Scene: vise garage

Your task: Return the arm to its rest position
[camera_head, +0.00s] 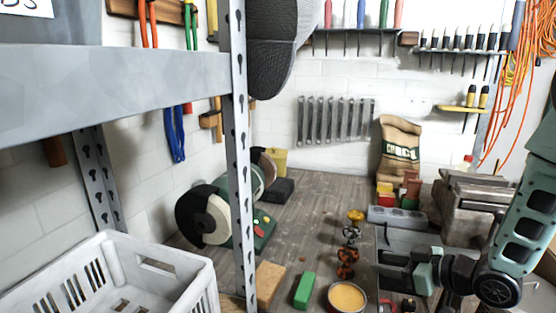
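My arm comes in from the right edge, with pale green and black links, and is bent over the right side of the workbench. My gripper (396,268) points left, in front of the vise (478,205). Its dark fingers blend with the dark shapes around them, so I cannot tell how far apart they are. I see nothing clearly held in it. The arm hides part of the vise and the bench's right front.
A grey shelf post (240,150) and beam (110,90) stand at the left, with a white crate (110,275) below. On the bench are a bench grinder (205,215), a green block (304,290), a yellow-filled bowl (346,297), stacked orange-and-black parts (350,245) and a sack (399,150).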

